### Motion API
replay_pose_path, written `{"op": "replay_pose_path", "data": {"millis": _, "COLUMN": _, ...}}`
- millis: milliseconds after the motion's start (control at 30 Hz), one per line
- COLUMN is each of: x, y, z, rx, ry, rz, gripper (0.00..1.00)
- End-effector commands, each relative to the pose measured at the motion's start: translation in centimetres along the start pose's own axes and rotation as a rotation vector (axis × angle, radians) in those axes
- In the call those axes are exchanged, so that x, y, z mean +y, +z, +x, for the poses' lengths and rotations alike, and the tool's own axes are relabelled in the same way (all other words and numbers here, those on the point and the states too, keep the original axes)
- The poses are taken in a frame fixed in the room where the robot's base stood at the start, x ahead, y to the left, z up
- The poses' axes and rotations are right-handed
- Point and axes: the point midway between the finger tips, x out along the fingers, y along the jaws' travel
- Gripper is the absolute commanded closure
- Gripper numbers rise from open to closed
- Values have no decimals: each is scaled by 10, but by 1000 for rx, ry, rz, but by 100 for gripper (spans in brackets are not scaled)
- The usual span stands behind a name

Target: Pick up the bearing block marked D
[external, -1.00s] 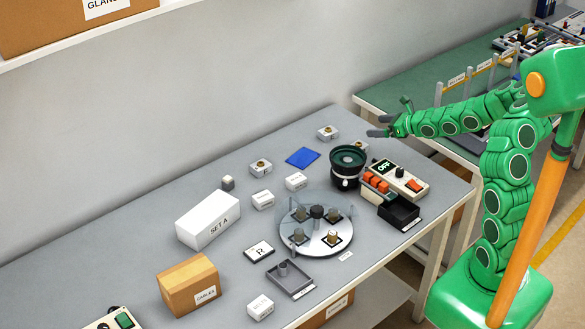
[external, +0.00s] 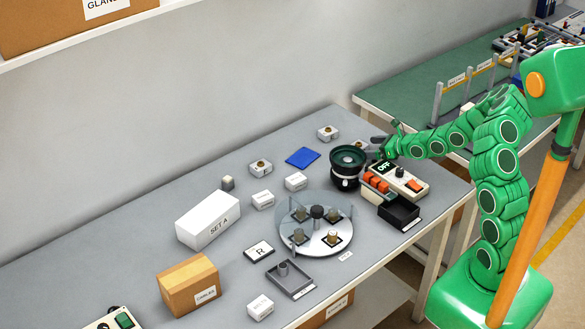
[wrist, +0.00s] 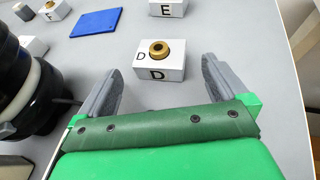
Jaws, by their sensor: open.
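The bearing block marked D (wrist: 158,70) is a white block with a brass ring on top and a D on its top and front faces. In the wrist view it sits on the grey table just ahead of my gripper (wrist: 160,80), roughly centred between the fingers. The jaws are open and empty, one grey finger on each side. In the external view my gripper (external: 376,146) is low over the table behind the black bowl feeder (external: 347,168). Block D is largely hidden there.
The bowl feeder (wrist: 28,85) stands close to my left finger. Block E (wrist: 168,8) lies beyond D, and block F (wrist: 52,10) and a blue plate (wrist: 96,23) lie to the left. A control box (external: 398,180) reading OFF stands in front of my gripper.

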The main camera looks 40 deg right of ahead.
Motion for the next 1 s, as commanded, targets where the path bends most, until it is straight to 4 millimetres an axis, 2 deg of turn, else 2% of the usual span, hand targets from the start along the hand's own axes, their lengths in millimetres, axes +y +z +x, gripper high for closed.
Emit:
{"op": "replay_pose_path", "data": {"millis": 600, "x": -1, "y": 8, "z": 51, "rx": 2, "ry": 0, "rz": -3, "gripper": 0}}
{"op": "replay_pose_path", "data": {"millis": 900, "x": -1, "y": 8, "z": 53, "rx": 0, "ry": -1, "rz": -1, "gripper": 0}}
{"op": "replay_pose_path", "data": {"millis": 933, "x": -1, "y": 8, "z": 53, "rx": 0, "ry": -1, "rz": -1, "gripper": 2}}
{"op": "replay_pose_path", "data": {"millis": 1000, "x": -1, "y": 8, "z": 53, "rx": 0, "ry": -1, "rz": -1, "gripper": 12}}
